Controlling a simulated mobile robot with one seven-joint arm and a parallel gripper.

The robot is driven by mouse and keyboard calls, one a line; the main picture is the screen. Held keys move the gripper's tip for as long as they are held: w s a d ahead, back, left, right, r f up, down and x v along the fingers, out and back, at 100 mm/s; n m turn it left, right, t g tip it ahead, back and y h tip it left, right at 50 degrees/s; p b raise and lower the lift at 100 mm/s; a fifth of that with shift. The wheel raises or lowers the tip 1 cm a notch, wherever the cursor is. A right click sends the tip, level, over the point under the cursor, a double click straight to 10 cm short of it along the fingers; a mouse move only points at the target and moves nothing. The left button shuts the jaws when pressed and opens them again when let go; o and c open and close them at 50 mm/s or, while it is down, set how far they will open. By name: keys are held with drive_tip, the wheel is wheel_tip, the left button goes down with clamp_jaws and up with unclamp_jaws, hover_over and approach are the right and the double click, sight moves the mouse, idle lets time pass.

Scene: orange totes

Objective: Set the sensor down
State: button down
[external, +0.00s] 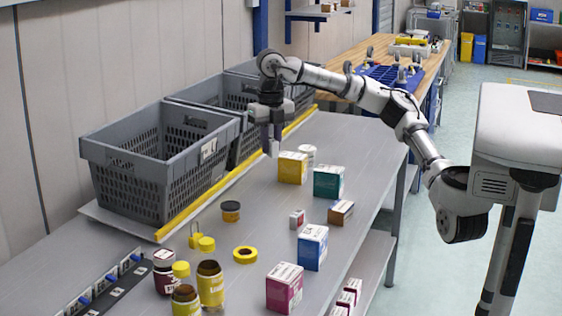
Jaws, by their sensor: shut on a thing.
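My gripper (271,143) hangs pointing down over the far part of the grey table, beside the yellow edge strip and left of the yellow box. It is shut on a small pale thing (270,149) at its fingertips, which I take to be the sensor. The fingers hide much of it, and its shape is too small to tell. I cannot tell how far above the table surface (225,255) it is.
Grey crates (170,190) line the left behind a yellow strip (195,205). A yellow box (292,167), a white-lidded jar (308,155) and a green box (328,181) stand right of my gripper. Jars, a tape roll (245,255) and more boxes stand nearer the camera.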

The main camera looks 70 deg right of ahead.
sight(263, 239)
drive_tip(key=s+a+n, duration=0.1)
drive_tip(key=a+n, duration=0.7)
drive_tip(key=f, duration=0.6)
drive_tip(key=f+p, duration=0.1)
drive_tip(key=f, duration=0.6)
drive_tip(key=f+p, duration=0.1)
drive_tip(key=f, duration=0.6)
drive_tip(key=shift+a+f, duration=0.1)
drive_tip(key=shift+a, duration=0.2)
drive_tip(key=c, duration=1.3)
unclamp_jaws()
wheel_tip(263, 239, up, 12)
drive_tip(key=shift+b, duration=0.45)
